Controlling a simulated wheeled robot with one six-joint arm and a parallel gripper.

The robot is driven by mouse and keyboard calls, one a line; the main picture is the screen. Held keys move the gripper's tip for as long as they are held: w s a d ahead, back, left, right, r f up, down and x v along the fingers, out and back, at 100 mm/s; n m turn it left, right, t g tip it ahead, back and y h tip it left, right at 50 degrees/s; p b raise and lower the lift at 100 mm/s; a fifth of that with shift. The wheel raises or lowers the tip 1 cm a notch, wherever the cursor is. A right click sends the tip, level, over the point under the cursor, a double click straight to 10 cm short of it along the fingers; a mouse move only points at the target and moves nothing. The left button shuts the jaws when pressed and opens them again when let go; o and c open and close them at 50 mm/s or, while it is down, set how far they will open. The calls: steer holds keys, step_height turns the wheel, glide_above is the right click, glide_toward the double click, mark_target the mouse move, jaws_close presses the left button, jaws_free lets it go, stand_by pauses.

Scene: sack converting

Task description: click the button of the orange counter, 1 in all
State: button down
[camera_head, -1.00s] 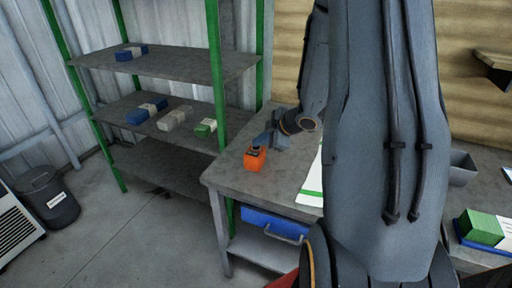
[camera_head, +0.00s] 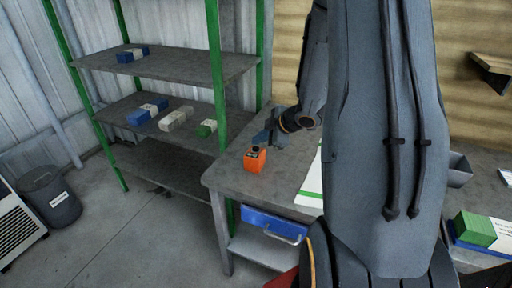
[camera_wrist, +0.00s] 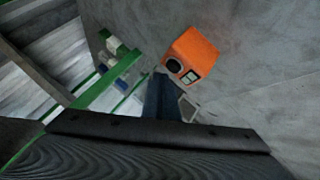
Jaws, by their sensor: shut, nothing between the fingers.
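The orange counter (camera_head: 254,163) stands upright on the grey table near its left corner. In the wrist view the orange counter (camera_wrist: 198,47) shows a round black button (camera_wrist: 174,65) and a small pale display (camera_wrist: 190,77). My gripper (camera_head: 259,139) is shut and empty, with its tip just above and beside the counter's top. In the wrist view my gripper's tip (camera_wrist: 162,72) lies close to the button's left edge and appears apart from it. The display's digits are too small to read.
A shelf rack (camera_head: 165,63) with several small wrapped bundles stands left of the table. A white sheet with a green stripe (camera_head: 311,180) lies right of the counter. A blue drawer (camera_head: 273,224) sits under the tabletop (camera_head: 228,181). A green and white pack (camera_head: 477,229) lies far right.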

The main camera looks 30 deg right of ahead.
mark_target(256, 150)
step_height(256, 150, up, 5)
steer(key=p, duration=0.5)
stand_by(0.3)
stand_by(0.7)
steer(key=s+a+r+m+g+h+b, duration=0.1)
steer(key=s+a+m+g+h+b, duration=0.2)
steer(key=s+a+m+g, duration=0.4)
steer(key=s+a+m, duration=0.6)
steer(key=s+a, duration=0.4)
steer(key=s, duration=0.4)
steer(key=shift+s+a+r+b, duration=0.2)
steer(key=shift+a+r+b, duration=0.15)
steer(key=shift+a+r, duration=0.05)
